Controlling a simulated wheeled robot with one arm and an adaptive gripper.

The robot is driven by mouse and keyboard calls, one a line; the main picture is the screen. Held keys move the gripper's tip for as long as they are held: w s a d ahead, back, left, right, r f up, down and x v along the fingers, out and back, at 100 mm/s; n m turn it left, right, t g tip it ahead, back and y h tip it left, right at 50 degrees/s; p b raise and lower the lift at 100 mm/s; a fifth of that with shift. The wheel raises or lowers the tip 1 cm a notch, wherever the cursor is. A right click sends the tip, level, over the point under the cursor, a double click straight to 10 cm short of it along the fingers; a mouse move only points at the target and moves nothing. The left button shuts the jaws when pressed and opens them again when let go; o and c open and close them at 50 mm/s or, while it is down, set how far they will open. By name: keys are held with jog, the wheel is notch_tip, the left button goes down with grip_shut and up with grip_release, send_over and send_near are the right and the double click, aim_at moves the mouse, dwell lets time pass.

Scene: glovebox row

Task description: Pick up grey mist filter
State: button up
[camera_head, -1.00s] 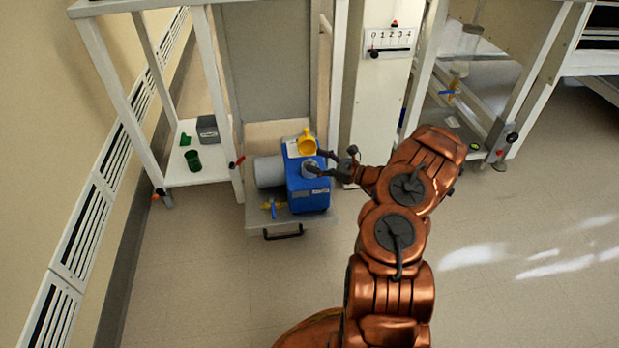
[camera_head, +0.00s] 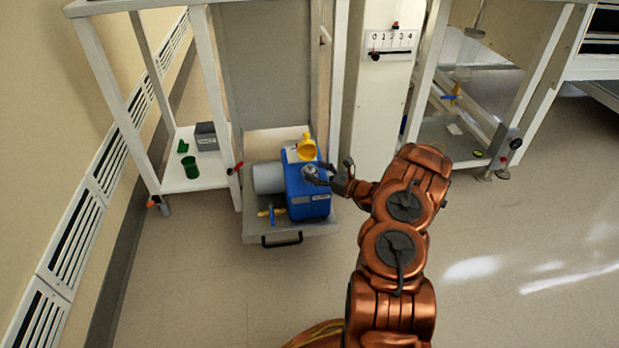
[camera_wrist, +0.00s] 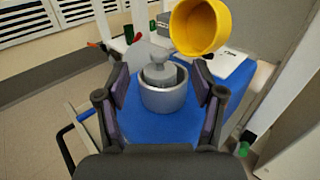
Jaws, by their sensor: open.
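The grey mist filter (camera_wrist: 165,98), a short grey cylinder with a narrower knobbed top, stands upright on the blue pump body (camera_wrist: 185,128). In the head view the filter (camera_head: 309,172) is small and partly covered by my gripper. My gripper (camera_head: 318,174) is open there, reaching in from the right over the pump. In the wrist view my gripper (camera_wrist: 161,88) has one dark finger to the left of the filter and one to the right, with gaps on both sides. I cannot tell exactly how far the fingertips are from it in depth.
The pump, with a grey motor cylinder (camera_head: 268,178), sits on a pulled-out tray (camera_head: 290,231) with a black handle. A blue-handled valve (camera_head: 272,213) is at its front. White posts flank the tray; floor in front is clear.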

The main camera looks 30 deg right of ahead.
jog(key=shift+w+a, duration=0.2)
jog(key=shift+w, duration=0.25)
jog(key=c, duration=1)
jog(key=shift+r, duration=0.15)
jog(key=shift+c, duration=0.2)
